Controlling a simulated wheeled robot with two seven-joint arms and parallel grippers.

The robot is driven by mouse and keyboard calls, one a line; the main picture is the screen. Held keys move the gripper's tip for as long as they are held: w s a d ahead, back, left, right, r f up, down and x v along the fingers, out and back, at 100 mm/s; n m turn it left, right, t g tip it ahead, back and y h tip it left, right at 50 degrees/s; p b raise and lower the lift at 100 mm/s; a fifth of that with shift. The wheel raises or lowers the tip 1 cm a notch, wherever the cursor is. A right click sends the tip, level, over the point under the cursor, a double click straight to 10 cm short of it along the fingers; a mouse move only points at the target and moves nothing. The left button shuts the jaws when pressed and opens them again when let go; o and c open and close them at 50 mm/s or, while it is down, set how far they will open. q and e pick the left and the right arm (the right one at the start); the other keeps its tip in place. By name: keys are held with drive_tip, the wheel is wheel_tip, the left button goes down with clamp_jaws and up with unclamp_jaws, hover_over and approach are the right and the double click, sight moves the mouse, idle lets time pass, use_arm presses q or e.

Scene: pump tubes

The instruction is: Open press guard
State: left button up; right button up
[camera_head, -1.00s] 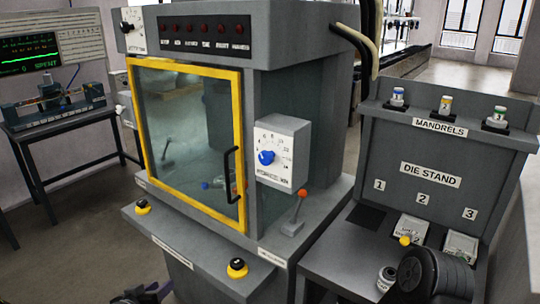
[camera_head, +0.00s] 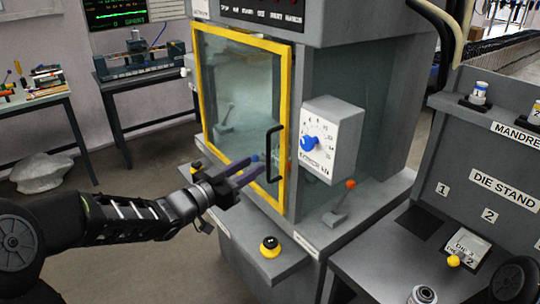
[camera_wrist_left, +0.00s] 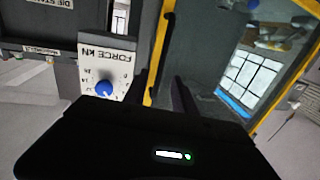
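The press guard is a clear door in a yellow frame (camera_head: 239,44) on the front of the grey press, and it is closed. Its black vertical handle (camera_head: 269,155) is on the right side of the frame. My left gripper (camera_head: 256,167) is in front of the lower part of the guard, just left of the handle, with its two fingers apart and nothing between them. In the left wrist view the open fingers (camera_wrist_left: 164,84) point toward the yellow frame (camera_wrist_left: 158,55) and the black handle (camera_wrist_left: 164,42), apart from them as far as I can tell. My right gripper is not in view.
A force dial box (camera_head: 333,138) juts out right of the guard, with an orange-tipped lever (camera_head: 341,203) below it. A ledge with a yellow-black button (camera_head: 270,246) runs below the guard. The die stand (camera_head: 480,190) stands at the right.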

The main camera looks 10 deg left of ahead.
use_arm(q)
drive_tip(key=p, duration=0.2)
hover_over(269, 178)
drive_tip(key=shift+w+a, duration=0.1)
drive_tip(key=shift+w, duration=0.2)
drive_tip(key=shift+c, duration=0.3)
clamp_jaws()
idle(1.0)
